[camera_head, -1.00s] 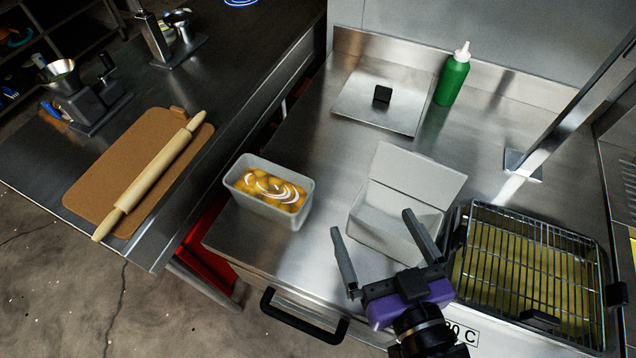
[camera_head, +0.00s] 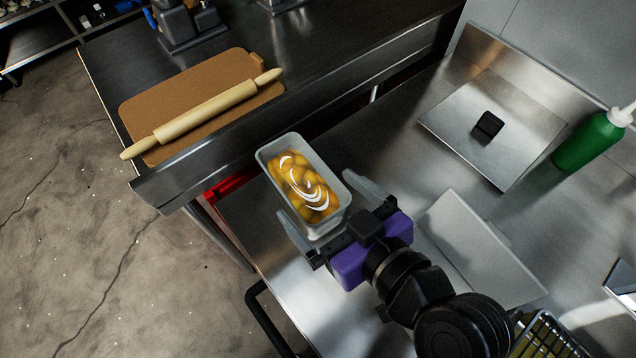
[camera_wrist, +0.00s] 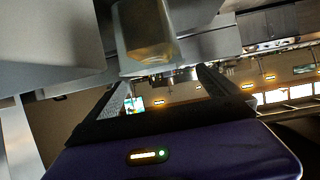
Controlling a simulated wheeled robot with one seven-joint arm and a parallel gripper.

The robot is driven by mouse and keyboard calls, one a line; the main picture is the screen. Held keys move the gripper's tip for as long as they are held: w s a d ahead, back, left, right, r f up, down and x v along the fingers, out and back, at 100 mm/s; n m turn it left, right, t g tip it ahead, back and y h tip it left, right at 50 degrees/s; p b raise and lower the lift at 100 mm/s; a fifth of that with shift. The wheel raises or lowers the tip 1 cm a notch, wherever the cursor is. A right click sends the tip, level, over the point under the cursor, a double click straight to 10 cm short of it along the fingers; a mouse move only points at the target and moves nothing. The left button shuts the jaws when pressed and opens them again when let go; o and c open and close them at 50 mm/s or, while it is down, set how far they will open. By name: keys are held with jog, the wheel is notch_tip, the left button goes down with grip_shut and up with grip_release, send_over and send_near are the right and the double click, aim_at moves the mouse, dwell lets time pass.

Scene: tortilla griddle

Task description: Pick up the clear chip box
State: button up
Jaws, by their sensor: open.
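The clear chip box (camera_head: 331,227) is a pale open box holding yellow-orange chips with white streaks on top. It stands upright near the left edge of the steel counter. It also shows in the wrist view (camera_wrist: 157,62), ahead of the fingers, with a brownish content visible through its wall. My gripper (camera_head: 325,216) is open, with one finger near each long side of the box's near end. I cannot tell whether the fingers touch it. In the wrist view my gripper (camera_wrist: 168,97) has nothing between its fingers close to the palm.
A steel plate with a black block (camera_head: 488,124) and a green bottle (camera_head: 588,142) are farther back. A rolling pin (camera_head: 205,112) lies on a brown board (camera_head: 145,105) on the left table.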

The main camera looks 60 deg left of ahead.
jog(key=shift+w+p+x, duration=0.15)
jog(key=shift+p+x, duration=0.15)
jog(key=shift+x, duration=1.65)
jog(key=shift+w+p+x, duration=0.15)
jog(key=shift+p+x, duration=0.15)
jog(key=shift+x, duration=1.65)
jog(key=shift+f, duration=0.1)
jog(key=shift+c, duration=0.2)
jog(key=c, duration=2)
jog(key=shift+c, duration=0.4)
